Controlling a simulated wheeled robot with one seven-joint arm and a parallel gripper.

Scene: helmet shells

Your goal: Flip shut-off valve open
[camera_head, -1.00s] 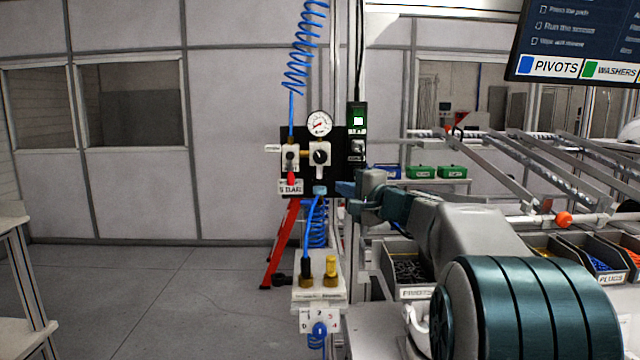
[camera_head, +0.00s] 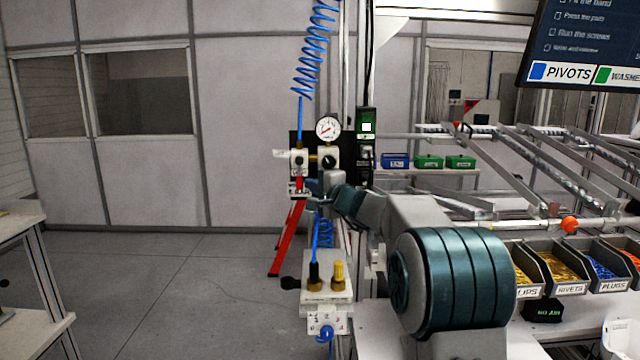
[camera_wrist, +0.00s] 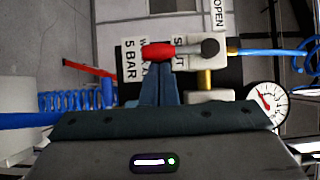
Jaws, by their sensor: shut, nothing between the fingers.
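The shut-off valve (camera_head: 299,158) is on a dark panel at centre in the head view. Its red lever (camera_head: 299,172) hangs down. In the wrist view the red lever (camera_wrist: 160,51) points left from its dark pivot, over the SHUT label; the OPEN label (camera_wrist: 219,14) is at the top. My gripper (camera_wrist: 160,68) is shut and empty, with its fingertips right at the lever's lower side; I cannot tell whether they touch. In the head view my gripper (camera_head: 314,187) is small, just right of and below the lever.
A pressure gauge (camera_head: 328,129) and regulator knob sit beside the valve, with a blue coiled hose (camera_head: 315,50) above. A red stand (camera_head: 287,237) and a white fitting block (camera_head: 326,278) are below. Parts bins (camera_head: 563,265) stand at right. Floor at left is clear.

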